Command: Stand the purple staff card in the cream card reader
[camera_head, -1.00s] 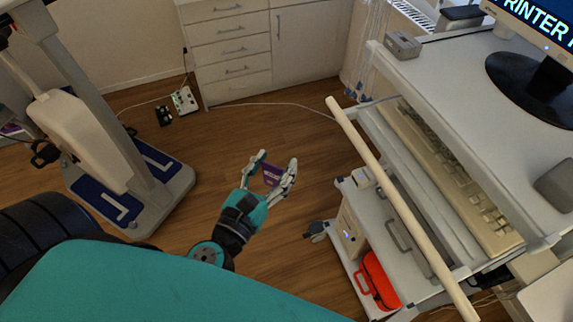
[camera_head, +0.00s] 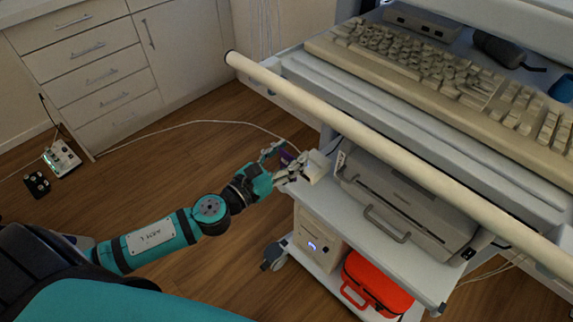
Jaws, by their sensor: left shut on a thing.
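My left gripper (camera_head: 284,165) is shut on the purple staff card (camera_head: 287,156). Only a small part of the card shows between the fingers. The cream card reader (camera_head: 318,166) is on the left end of the cart's middle shelf, just right of the fingers. The fingers partly cover its left side. I cannot tell whether the card touches the reader or sits in its slot. My right gripper is not in view.
The cart's long cream rail (camera_head: 400,170) runs above the shelf. A grey printer-like machine (camera_head: 410,200) stands right of the reader. A red case (camera_head: 375,285) and a cream computer box (camera_head: 318,240) are below. Drawers (camera_head: 95,65) stand at the back left, with open floor before them.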

